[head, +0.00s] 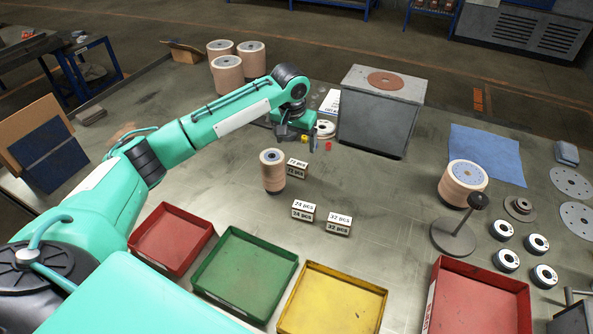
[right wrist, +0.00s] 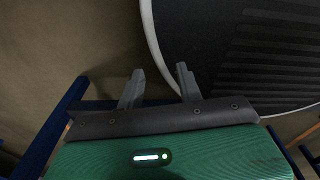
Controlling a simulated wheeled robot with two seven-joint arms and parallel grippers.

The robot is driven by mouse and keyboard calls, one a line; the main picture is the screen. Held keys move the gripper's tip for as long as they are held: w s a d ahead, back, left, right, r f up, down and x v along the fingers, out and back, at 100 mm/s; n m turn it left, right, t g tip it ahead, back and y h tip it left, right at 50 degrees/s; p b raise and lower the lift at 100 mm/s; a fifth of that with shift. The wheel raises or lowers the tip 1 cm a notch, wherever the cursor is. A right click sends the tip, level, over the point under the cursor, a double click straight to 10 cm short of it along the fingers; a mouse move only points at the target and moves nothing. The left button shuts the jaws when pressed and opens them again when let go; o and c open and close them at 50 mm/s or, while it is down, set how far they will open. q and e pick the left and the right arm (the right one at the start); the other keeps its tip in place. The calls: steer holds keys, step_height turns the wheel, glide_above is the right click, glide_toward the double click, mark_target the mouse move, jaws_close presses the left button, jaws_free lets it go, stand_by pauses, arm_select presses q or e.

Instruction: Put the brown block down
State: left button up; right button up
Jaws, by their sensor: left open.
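A small block with a brownish top and a white label (head: 297,168) stands on the table, just right of a stack of tan flap discs (head: 272,172). I cannot tell surely that it is the brown block. Two similar label blocks stand nearer: one reads 24 pcs (head: 303,211), the other 32 pcs (head: 339,224). My left gripper (head: 297,139) is open above the table behind the stack, apart from the label blocks; its fingers are small and partly hidden. My right gripper (right wrist: 160,75) shows in the right wrist view with its fingers apart and nothing between them.
Red (head: 170,242), green (head: 245,273) and yellow (head: 333,300) trays line the front, with another red tray (head: 480,300) at right. A grey box (head: 375,120) stands behind. A disc stack (head: 463,184) and a dark stand (head: 454,236) are right. The table centre-right is clear.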

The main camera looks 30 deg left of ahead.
arm_select(q)
glide_above(297, 163)
steer(key=f, duration=0.4)
steer(key=shift+s+d+f+p, duration=0.15)
steer(key=shift+s+f+p, duration=0.2)
steer(key=shift+s+f, duration=0.05)
steer(key=shift+w+f, duration=0.1)
steer(key=shift+f, duration=0.8)
steer(key=f+p, duration=0.1)
steer(key=f, duration=0.2)
steer(key=shift+w+f+p, duration=0.2)
steer(key=shift+f+p, duration=0.1)
steer(key=shift+p, duration=0.05)
steer(key=shift+f, duration=0.35)
steer(key=shift+w+f, duration=0.1)
steer(key=shift+f, duration=0.05)
steer(key=c, duration=1.1)
steer(key=shift+c, duration=0.2)
arm_select(e)
steer(key=shift+d+r, duration=0.2)
steer(key=shift+r, duration=0.45)
steer(key=shift+d+r, duration=0.15)
steer(key=shift+r, duration=0.5)
